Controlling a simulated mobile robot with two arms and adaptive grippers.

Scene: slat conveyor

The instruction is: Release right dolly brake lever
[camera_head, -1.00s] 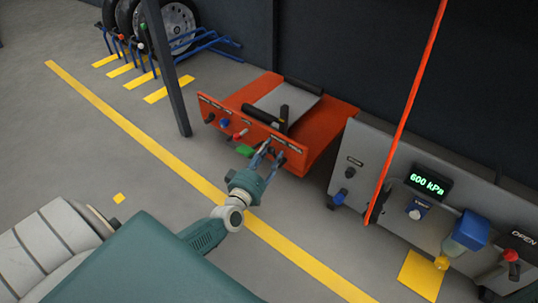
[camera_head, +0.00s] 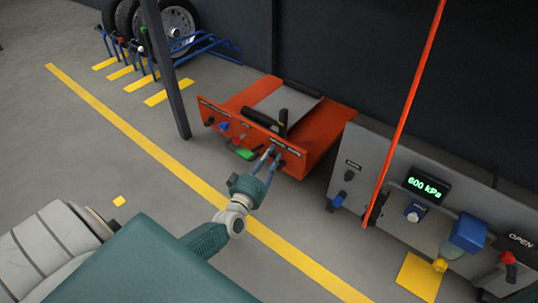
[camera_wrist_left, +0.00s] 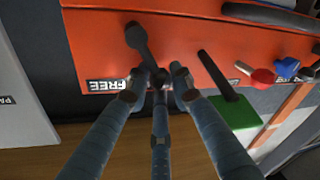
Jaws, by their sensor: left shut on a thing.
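The orange dolly (camera_head: 328,124) stands on the floor at the middle, its front panel facing me with a row of levers and knobs. My left gripper (camera_head: 271,152) is at the right part of that panel. In the left wrist view a dark brake lever (camera_wrist_left: 144,46) runs from the orange panel towards my left fingertips (camera_wrist_left: 158,82), which are shut around its lower end. A label reading FREE (camera_wrist_left: 108,85) is beside it. A second dark lever (camera_wrist_left: 217,74) stands apart, beyond my fingers. My right gripper is not in view.
A green pedal (camera_head: 244,153) sits low on the panel's front. A grey control console (camera_head: 373,150) with a 600 kPa display stands to the right, behind a red hanging line (camera_head: 408,113). A dark post (camera_head: 166,70) stands left of the dolly. The floor in front is clear.

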